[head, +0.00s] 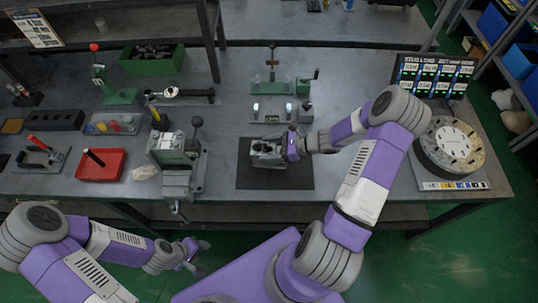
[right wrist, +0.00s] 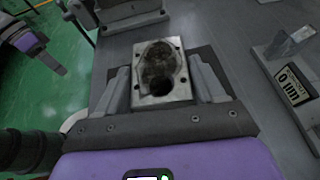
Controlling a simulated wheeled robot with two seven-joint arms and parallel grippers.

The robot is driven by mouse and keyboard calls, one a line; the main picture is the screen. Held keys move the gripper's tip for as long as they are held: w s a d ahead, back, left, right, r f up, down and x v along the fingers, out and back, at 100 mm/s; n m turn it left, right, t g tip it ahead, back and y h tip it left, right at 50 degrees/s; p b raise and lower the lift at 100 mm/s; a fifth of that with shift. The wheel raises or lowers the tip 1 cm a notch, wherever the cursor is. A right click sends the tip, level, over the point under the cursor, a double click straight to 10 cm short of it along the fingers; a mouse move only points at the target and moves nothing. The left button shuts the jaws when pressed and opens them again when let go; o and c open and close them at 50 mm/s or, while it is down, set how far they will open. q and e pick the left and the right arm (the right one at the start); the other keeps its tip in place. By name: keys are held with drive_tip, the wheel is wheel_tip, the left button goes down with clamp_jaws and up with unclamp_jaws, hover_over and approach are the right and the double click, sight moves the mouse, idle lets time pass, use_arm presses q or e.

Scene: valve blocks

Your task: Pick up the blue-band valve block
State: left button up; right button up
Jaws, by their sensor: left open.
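A grey metal valve block (head: 266,150) with a dark hollow sits on a dark mat (head: 300,178) in the middle of the bench. I cannot make out a blue band on it. My right gripper (head: 285,148) is down at the block. In the right wrist view the block (right wrist: 176,97) lies between the two fingers of my right gripper (right wrist: 163,85), one on each side. I cannot tell whether both fingers press on it. My left gripper (head: 195,252) is open and empty in front of the bench, low and away from the block.
A vise-like fixture (head: 178,160) stands left of the mat, with a red tray (head: 100,165) further left. A round turntable (head: 450,147) and a display board (head: 433,76) stand right. A metal fixture (head: 272,108) stands behind the mat.

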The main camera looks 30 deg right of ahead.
clamp_jaws()
drive_tip(key=shift+w+r, duration=0.1)
